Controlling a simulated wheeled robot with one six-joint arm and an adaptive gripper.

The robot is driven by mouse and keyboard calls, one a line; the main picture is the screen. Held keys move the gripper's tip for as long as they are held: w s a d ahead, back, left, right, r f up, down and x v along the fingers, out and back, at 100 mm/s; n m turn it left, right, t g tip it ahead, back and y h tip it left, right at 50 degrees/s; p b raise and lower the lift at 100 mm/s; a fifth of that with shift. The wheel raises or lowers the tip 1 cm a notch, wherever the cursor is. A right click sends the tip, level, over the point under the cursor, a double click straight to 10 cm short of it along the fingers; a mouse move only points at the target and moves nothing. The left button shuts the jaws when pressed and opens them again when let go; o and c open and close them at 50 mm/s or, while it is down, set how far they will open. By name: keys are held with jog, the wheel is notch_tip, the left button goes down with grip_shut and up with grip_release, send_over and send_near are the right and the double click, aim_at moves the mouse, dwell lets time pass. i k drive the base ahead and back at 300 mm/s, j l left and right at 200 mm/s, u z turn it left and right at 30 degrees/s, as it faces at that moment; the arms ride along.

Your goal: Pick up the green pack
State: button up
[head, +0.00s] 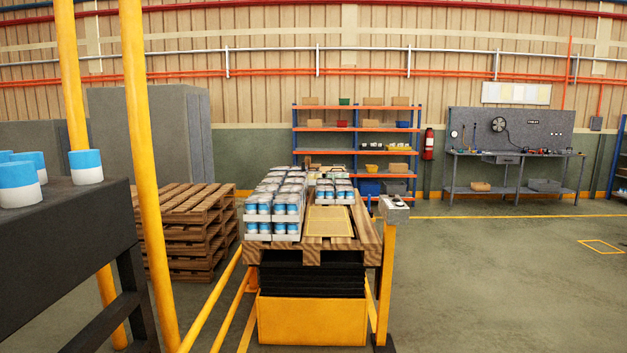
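I see no pack that is clearly green. Several shrink-wrapped packs of blue and white cans (272,218) are stacked on the left of a wooden pallet (312,243). Another pack of blue and white cans (335,192) sits farther back on the right of the pallet. A flat tan sheet (328,222) lies on the pallet beside the stack. My gripper is not in view.
A yellow lift table (312,322) with black bellows carries the pallet. Blue and white cans (86,167) stand on a dark raised surface (60,235) at left, near yellow posts (146,170). Stacked empty pallets (190,230) stand behind. The floor at right (490,290) is clear.

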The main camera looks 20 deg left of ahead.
aim_at(332, 174)
jog(key=i+z, duration=0.25)
jog(key=i, duration=5.15)
jog(key=i+u, duration=0.1)
jog(key=i, duration=0.5)
jog(key=i+l+u, duration=0.1)
jog(key=i, duration=0.55)
jog(key=i+l+u, duration=0.1)
jog(key=i+l, duration=0.15)
jog(key=i, duration=0.35)
jog(key=i+l+u, duration=0.2)
jog(key=i+u, duration=0.25)
jog(key=i+l+u, duration=0.3)
jog(key=u, duration=0.15)
jog(key=i+l+u, duration=0.65)
jog(key=l+u, duration=0.25)
jog(key=l, duration=0.2)
jog(key=i+l+u, duration=0.2)
jog(key=l, duration=0.2)
jog(key=l+u, duration=0.2)
jog(key=l, duration=0.2)
